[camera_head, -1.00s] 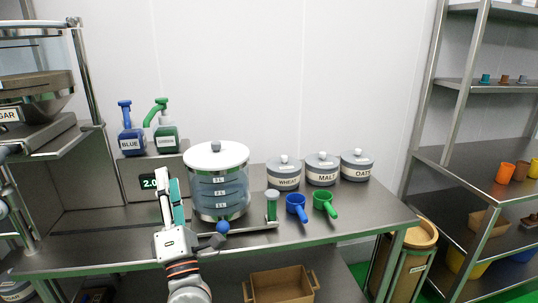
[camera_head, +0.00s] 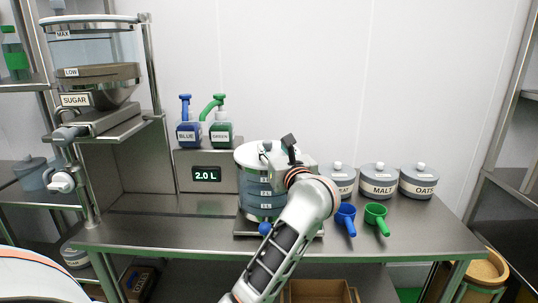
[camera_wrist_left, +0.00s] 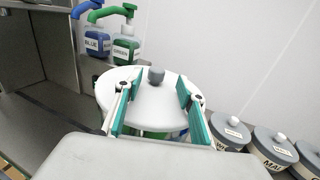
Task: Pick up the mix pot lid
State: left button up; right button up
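The mix pot (camera_head: 256,192) stands on the steel table, a clear pot with level bands and a white lid (camera_head: 247,153) on top. The lid (camera_wrist_left: 152,103) also shows in the left wrist view, with its grey knob (camera_wrist_left: 156,75) beyond the middle. My left gripper (camera_head: 279,153) is over the right part of the lid and hides some of it. In the left wrist view its two teal-padded fingers (camera_wrist_left: 158,90) are apart, one on each side of the lid's middle, pointing toward the knob. Nothing is between them but lid surface. My right gripper is not in view.
Blue and green pump bottles (camera_head: 220,132) stand on a box behind the pot, with a 2.0 L display (camera_head: 206,174). Wheat, malt (camera_head: 379,183) and oats canisters stand to the right, with blue (camera_head: 346,218) and green scoops (camera_head: 376,217) before them. A sugar dispenser (camera_head: 95,85) is at left.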

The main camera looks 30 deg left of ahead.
aim_at(268, 145)
pick_arm(q)
jog(key=x, duration=0.3)
jog(key=shift+s+a, duration=0.1)
jog(key=shift+a, duration=0.4)
jog(key=shift+w+a, duration=0.35)
grip_shut()
jog(key=shift+r, duration=0.15)
